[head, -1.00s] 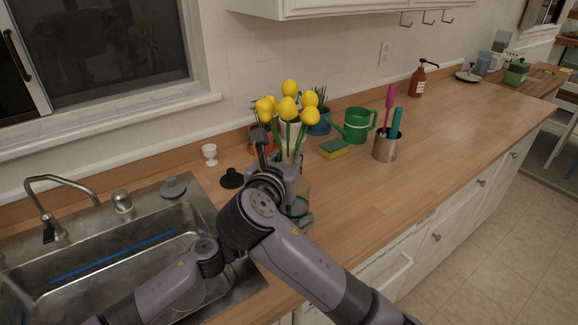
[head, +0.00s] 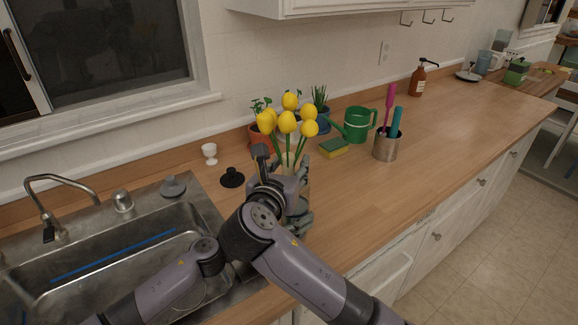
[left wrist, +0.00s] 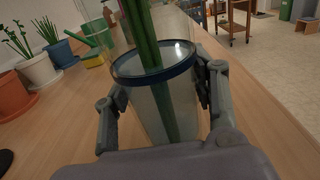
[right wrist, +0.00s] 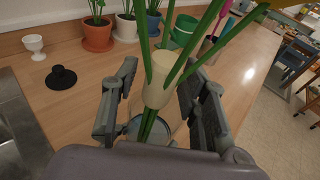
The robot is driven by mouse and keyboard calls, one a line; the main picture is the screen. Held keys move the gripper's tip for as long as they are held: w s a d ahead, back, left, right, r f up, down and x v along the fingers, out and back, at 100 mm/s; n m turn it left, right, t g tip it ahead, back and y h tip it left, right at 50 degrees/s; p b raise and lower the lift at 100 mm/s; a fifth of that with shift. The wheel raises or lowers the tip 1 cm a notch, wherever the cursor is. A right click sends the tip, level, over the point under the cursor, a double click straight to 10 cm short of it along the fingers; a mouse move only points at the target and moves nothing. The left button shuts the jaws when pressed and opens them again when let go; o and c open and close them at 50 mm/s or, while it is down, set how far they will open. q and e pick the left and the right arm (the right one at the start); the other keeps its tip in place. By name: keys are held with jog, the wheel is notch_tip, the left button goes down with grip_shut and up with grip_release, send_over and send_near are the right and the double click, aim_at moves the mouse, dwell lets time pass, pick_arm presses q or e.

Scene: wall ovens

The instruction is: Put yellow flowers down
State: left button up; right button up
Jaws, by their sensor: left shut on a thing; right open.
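The yellow flowers (head: 289,122) stand upright, green stems (right wrist: 148,125) running down into a clear glass vase (left wrist: 165,112) with a dark blue rim. A cream band (right wrist: 160,80) wraps the stems. My right gripper (right wrist: 158,72) is open, its fingers on either side of the band, above the vase; in the head view it (head: 284,160) is just below the blooms. My left gripper (left wrist: 160,85) is shut on the vase, below the right one. In the head view my arms hide most of the vase, and I cannot tell if its base touches the counter.
Potted plants stand behind, including an orange pot (right wrist: 97,34). A green watering can (head: 357,124), a sponge (head: 333,148) and a metal utensil holder (head: 386,147) are to the right. A black stopper (head: 232,178) and white cup (head: 209,153) are left, by the sink (head: 115,262).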

jog(key=shift+r, duration=0.1)
jog(key=shift+s+a+r, duration=0.1)
jog(key=shift+s+a, duration=0.05)
jog(key=shift+s, duration=0.2)
jog(key=v, duration=1.1)
jog(key=shift+s, duration=0.15)
jog(key=shift+r, duration=0.1)
pick_arm(q)
jog(key=o, duration=1.8)
